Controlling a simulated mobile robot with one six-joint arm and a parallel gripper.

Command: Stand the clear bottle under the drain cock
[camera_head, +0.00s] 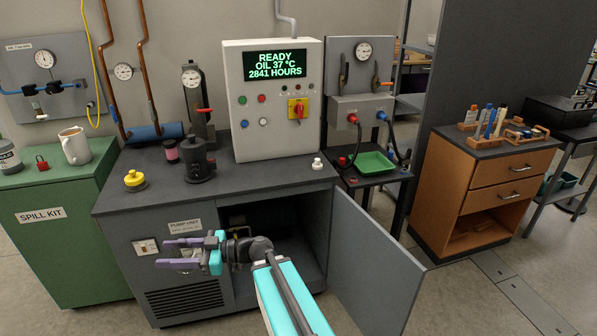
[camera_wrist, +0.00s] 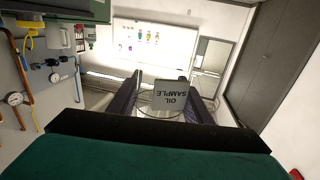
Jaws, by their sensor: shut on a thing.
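My gripper (camera_head: 180,253) is shut on the clear bottle (camera_wrist: 160,104), which sits between the two fingers in the wrist view. In the head view the bottle is hard to make out between the purple fingers. The gripper points left, in front of the pump unit (camera_head: 130,219), just left of its open compartment.
The pump unit's door (camera_head: 372,262) stands wide open to the right. A yellow-capped item (camera_head: 135,180) and a black canister (camera_head: 199,160) stand on the unit's top. A green spill-kit cabinet (camera_head: 60,235) stands left. A green tray (camera_head: 375,162) is on the right stand.

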